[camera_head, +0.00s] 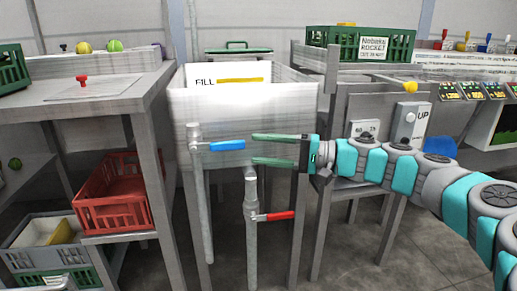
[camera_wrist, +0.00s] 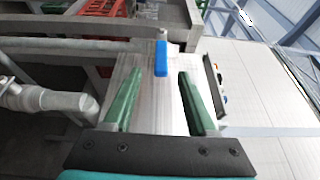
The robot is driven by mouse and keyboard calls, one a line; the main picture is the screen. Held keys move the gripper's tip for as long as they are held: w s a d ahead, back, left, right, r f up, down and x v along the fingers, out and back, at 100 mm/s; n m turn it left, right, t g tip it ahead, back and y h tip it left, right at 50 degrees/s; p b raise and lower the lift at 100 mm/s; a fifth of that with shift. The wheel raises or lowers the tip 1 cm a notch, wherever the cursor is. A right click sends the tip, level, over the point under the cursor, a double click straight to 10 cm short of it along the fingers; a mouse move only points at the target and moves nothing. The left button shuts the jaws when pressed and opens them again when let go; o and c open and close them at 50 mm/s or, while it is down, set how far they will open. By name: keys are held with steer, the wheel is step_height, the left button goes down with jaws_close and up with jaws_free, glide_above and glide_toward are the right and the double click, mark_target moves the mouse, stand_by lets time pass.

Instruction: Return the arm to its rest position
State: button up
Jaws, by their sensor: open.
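My gripper (camera_head: 274,149) is open and empty, with its two green fingers pointing left in the head view. It is in front of the white wash basin (camera_head: 245,104), near its lower front. The fingers also show in the wrist view (camera_wrist: 160,103), spread apart with the basin's pale front between and beyond them. My arm reaches in from the right edge of the head view. A blue valve handle (camera_head: 227,146) lies just left of the fingertips and also shows in the wrist view (camera_wrist: 161,58). I cannot tell whether the fingers touch anything.
A red valve handle (camera_head: 274,216) on a pipe sits below my gripper. A red crate (camera_head: 114,198) stands on the left shelf. A green crate (camera_head: 318,36) stands at the back right. A control box marked UP (camera_head: 408,124) is close behind my arm. Floor is open at lower right.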

steer(key=s+a+r+n+g+h+p, duration=0.2)
steer(key=s+a+n+g+h, duration=0.15)
steer(key=s, duration=0.55)
steer(key=s+f+n+h+p, duration=0.1)
steer(key=s+f+h+p, duration=0.35)
steer(key=s, duration=0.75)
steer(key=s+d+f+m+h+p, duration=0.1)
steer(key=s+d+f+h, duration=0.4)
steer(key=s+d, duration=0.3)
steer(key=s+d+f+m+g+h+p, duration=0.1)
steer(key=s+d+f+h, duration=0.4)
steer(key=d, duration=0.6)
steer(key=s+f, duration=0.2)
steer(key=s, duration=0.1)
steer(key=shift+d+f+m, duration=0.2)
steer(key=shift+d+m, duration=0.1)
steer(key=shift+m, duration=0.05)
steer(key=shift+c, duration=0.4)
